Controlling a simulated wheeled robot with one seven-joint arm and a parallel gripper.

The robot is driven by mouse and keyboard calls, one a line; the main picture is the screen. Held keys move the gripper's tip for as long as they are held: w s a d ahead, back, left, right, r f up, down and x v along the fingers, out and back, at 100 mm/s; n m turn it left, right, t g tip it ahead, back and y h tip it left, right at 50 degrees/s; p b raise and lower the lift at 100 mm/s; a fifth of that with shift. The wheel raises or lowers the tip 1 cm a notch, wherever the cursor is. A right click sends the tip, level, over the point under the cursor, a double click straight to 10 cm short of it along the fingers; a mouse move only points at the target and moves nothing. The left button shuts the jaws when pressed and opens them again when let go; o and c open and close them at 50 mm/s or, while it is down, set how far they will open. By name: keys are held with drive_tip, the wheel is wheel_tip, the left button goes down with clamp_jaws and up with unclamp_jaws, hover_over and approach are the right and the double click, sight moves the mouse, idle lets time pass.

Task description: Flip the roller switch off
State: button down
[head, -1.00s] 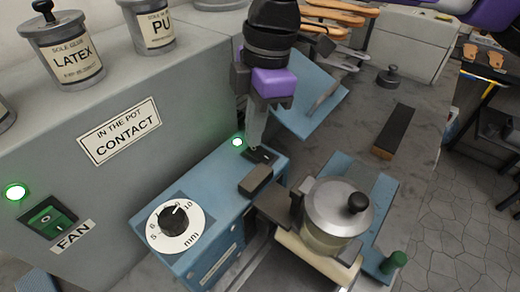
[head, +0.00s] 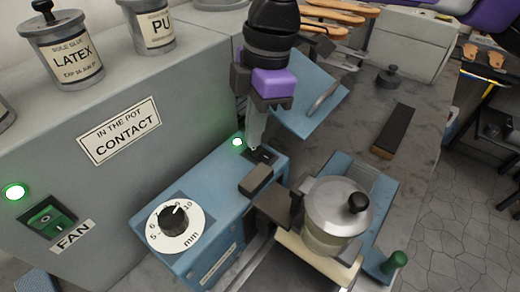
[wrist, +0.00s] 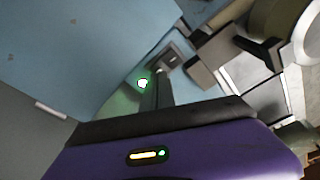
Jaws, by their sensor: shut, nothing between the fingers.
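The roller switch (head: 264,157) is a small black rocker on top of the blue roller machine (head: 215,200). A green lamp (head: 237,142) glows beside it; the lamp also shows in the wrist view (wrist: 142,84). My gripper (head: 254,148) is shut and empty, pointing down, with its tips at the switch's left end. I cannot tell whether they touch it. In the wrist view the fingers (wrist: 156,98) reach toward the switch (wrist: 172,60), and the tips partly cover that area.
A dial marked in mm (head: 174,219) and a dark block (head: 256,179) are on the machine. A lidded glue pot (head: 328,212) stands at its right. The grey cabinet (head: 160,90) at left carries a FAN switch (head: 46,220) with a lit green lamp. A blue flap (head: 308,98) is behind my gripper.

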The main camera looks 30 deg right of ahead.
drive_tip(key=shift+f+b, duration=0.3)
drive_tip(key=shift+f, duration=0.45)
idle(0.3)
drive_tip(key=shift+r+p, duration=3.55)
drive_tip(key=shift+p, duration=0.1)
